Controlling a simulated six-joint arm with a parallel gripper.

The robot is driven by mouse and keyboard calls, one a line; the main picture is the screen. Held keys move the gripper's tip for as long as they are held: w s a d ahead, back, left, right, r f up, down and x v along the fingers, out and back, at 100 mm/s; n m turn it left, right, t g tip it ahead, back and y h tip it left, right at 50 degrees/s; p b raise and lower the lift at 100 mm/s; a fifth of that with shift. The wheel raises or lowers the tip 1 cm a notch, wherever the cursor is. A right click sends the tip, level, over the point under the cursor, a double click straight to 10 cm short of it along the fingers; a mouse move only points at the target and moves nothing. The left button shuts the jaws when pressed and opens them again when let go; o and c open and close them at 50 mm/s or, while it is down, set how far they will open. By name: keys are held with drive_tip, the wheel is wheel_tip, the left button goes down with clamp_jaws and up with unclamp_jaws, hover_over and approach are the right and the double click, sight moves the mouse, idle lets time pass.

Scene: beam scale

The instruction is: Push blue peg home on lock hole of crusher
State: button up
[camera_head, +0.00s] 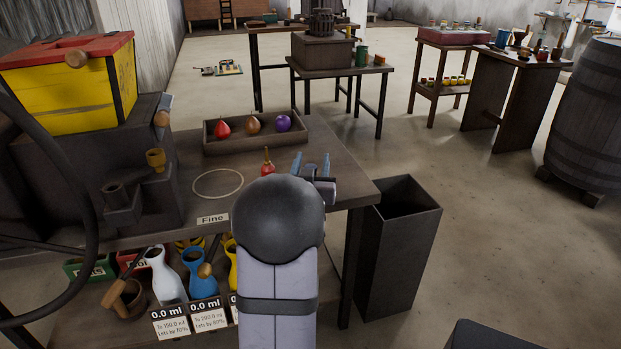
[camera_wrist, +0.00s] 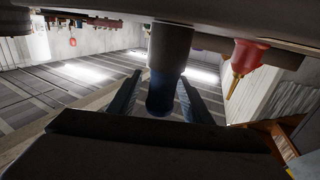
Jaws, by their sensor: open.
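My gripper (camera_head: 311,164) is open over the near right part of the workbench, left of its right edge. In the wrist view, which looks upside down, its fingers (camera_wrist: 160,98) stand apart on either side of a dark grey cylinder (camera_wrist: 170,48) with a dark blue end (camera_wrist: 160,94). I cannot tell whether they touch it, or whether this is the blue peg. A dark block-like machine (camera_head: 60,185) with wooden knobs stands at the left under a yellow box with a red top (camera_head: 65,90). I cannot tell whether it is the crusher. No lock hole can be made out.
A small red bottle (camera_head: 267,166) stands left of my gripper, and near it in the wrist view (camera_wrist: 247,62). A pale ring (camera_head: 218,184) lies on the bench. A dark bin (camera_head: 395,250) stands right of the bench.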

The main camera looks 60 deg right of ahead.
drive_tip(key=c, duration=1.1)
drive_tip(key=shift+c, duration=0.2)
wheel_tip(320, 180, up, 10)
drive_tip(key=p, duration=0.3)
drive_tip(key=w+a+r+n+t+y+p, duration=0.1)
drive_tip(key=w+a+r+n+t+p, duration=0.1)
drive_tip(key=w+a+r+p, duration=0.35)
drive_tip(key=w+a+r+n+t+y+p, duration=0.1)
drive_tip(key=w+a+r+t+y+p, duration=0.15)
drive_tip(key=w+a+p, duration=0.6)
drive_tip(key=w+a+r+n+t+p, duration=0.1)
drive_tip(key=w+a+r+p, duration=0.1)
drive_tip(key=a, duration=0.5)
drive_tip(key=w+a+r+n+t+y+p, duration=0.1)
drive_tip(key=w+a+p, duration=0.3)
drive_tip(key=a, duration=0.4)
drive_tip(key=w+a+r+n+t+y+p, duration=0.1)
drive_tip(key=w+a+r+p, duration=0.2)
drive_tip(key=a, duration=0.5)
drive_tip(key=shift+w+r, duration=0.15)
drive_tip(key=shift+r, duration=0.15)
